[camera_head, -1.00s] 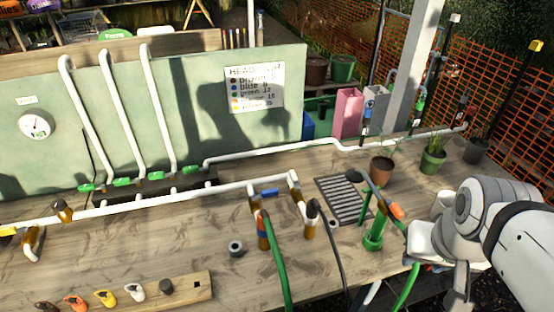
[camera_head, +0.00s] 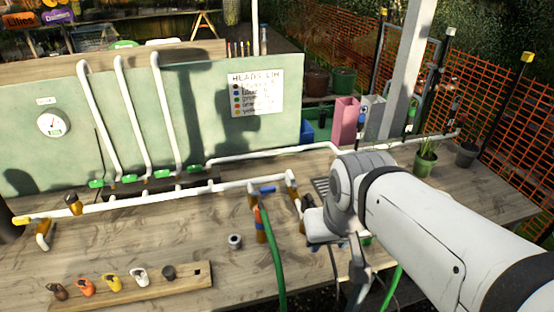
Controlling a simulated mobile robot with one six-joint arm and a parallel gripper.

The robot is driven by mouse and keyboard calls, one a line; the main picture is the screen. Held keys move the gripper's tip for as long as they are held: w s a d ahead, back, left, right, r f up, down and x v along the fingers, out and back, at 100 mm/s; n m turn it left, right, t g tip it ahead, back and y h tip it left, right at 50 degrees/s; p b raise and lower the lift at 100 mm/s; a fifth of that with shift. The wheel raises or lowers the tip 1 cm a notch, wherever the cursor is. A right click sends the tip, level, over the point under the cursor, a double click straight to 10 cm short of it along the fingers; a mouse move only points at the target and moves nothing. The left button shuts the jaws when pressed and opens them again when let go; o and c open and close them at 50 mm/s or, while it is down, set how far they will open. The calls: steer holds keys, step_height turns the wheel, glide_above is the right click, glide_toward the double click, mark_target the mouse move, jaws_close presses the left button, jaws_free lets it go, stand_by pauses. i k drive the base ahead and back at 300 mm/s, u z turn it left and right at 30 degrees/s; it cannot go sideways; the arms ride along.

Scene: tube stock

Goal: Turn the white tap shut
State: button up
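A white tap-like piece (camera_head: 139,276) sits on a wooden board (camera_head: 190,283) at the front left, in a row with brown, orange, yellow and dark ones. I cannot tell its handle's position clearly, nor whether it is the tap named. White pipes (camera_head: 240,184) run along the bench, with green valves (camera_head: 146,178) at the uprights and a blue handle (camera_head: 262,190) near the middle. My gripper (camera_head: 357,288) hangs at the end of my arm near the bench's front, right of the green hose. Its fingers are mostly hidden, so its opening is unclear. It is well apart from the white piece.
A green hose (camera_head: 276,265) drops over the front edge. A dark ring (camera_head: 235,241) lies on the bench. A gauge (camera_head: 53,122) and a sign (camera_head: 256,92) are on the green back panel. Potted plants (camera_head: 426,158) stand at the right.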

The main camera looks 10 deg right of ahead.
mark_target(292, 178)
steer(key=u, duration=0.95)
steer(key=k, duration=0.95)
steer(key=z, duration=0.65)
steer(key=i, duration=1)
steer(key=z, duration=0.05)
